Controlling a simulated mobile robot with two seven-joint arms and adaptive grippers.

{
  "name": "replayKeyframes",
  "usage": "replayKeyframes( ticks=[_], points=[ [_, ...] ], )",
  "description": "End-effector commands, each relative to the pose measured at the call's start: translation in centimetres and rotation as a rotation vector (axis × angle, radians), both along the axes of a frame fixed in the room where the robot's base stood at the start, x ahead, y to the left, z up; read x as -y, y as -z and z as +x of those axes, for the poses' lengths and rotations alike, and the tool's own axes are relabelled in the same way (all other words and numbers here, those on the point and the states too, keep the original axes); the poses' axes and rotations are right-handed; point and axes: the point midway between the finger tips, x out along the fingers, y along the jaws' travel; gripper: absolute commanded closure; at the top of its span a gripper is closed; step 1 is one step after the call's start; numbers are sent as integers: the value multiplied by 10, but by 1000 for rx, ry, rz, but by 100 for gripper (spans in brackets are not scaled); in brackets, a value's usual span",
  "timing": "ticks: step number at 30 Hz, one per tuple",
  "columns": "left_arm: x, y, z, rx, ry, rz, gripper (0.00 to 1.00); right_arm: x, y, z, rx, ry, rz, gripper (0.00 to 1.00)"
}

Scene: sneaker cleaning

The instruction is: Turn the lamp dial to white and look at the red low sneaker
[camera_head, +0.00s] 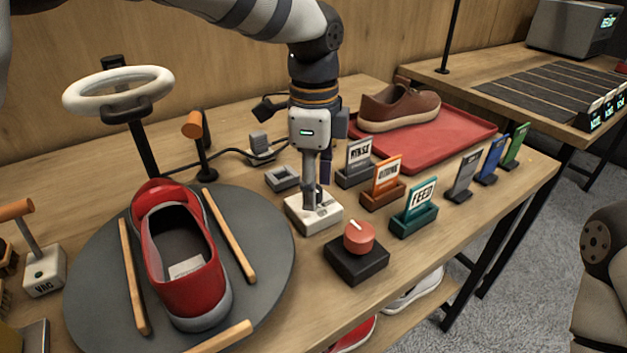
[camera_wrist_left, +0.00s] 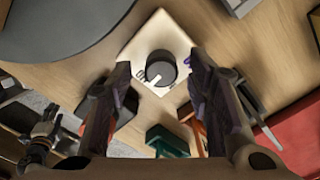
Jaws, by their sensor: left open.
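The lamp dial is a dark round knob (camera_wrist_left: 160,70) with a white pointer line, on a white square base (camera_head: 315,222). In the left wrist view its pointer aims down-left, toward small dark marks too small to read. My left gripper (camera_head: 318,190) points straight down over the base; its fingers are open, one on each side of the knob. I cannot tell whether they touch it.
A red knob on a black base (camera_head: 358,248) stands just right of the dial. Label stands, including a green FEED one (camera_head: 415,210), line the right side. A brown shoe (camera_head: 400,107) lies on a red tray (camera_head: 455,138). Wooden bars lie on the turntable.

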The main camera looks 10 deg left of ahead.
Motion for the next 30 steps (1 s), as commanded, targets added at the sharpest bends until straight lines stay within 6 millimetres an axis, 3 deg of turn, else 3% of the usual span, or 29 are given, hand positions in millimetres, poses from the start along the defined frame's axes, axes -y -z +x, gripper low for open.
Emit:
replayKeyframes(
  ticks=[7,13,14,23,30],
  points=[
    [0,2,0,0,0,0,54,0,0,0,1,0,0,60],
    [0,2,0,0,0,0,97,0,0,0,0,0,0,60],
    [0,2,0,0,0,0,100,0,0,0,0,0,0,60],
    [0,1,0,1,-26,0,100,0,-1,2,6,0,0,60],
    [0,-1,0,4,-155,0,100,0,-8,8,29,0,0,60]
  ],
)
